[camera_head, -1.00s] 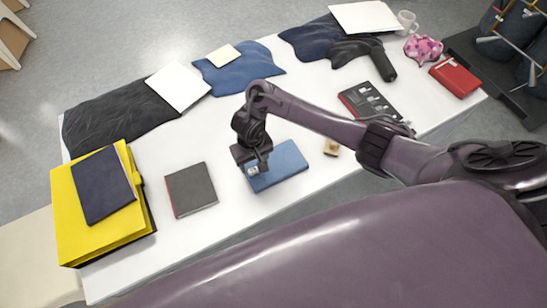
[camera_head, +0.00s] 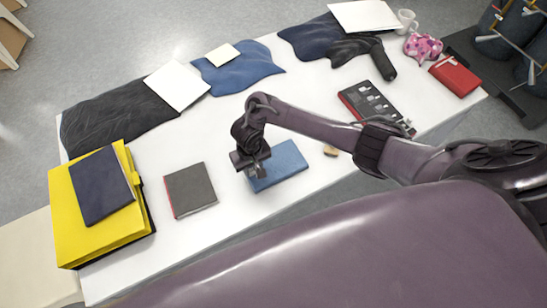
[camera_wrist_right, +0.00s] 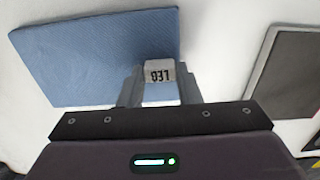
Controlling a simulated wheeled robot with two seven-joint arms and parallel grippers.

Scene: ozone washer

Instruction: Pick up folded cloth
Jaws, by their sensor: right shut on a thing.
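A blue, flat, folded cloth (camera_head: 284,162) lies on the white table in the head view. It also shows at the upper left of the right wrist view (camera_wrist_right: 90,55). My right gripper (camera_head: 257,174) is at the cloth's left edge. In the right wrist view its fingers (camera_wrist_right: 158,80) close on a small white and grey block (camera_wrist_right: 158,72) with dark letters at that edge. I cannot tell whether this piece is attached to the cloth. My left gripper is not in view.
A dark grey book (camera_head: 190,190) lies just left of the gripper. A yellow case (camera_head: 65,218) bears a navy book (camera_head: 101,187) at the far left. A beige block (camera_head: 330,150) lies partly behind my right arm. Dark and blue garments line the far edge.

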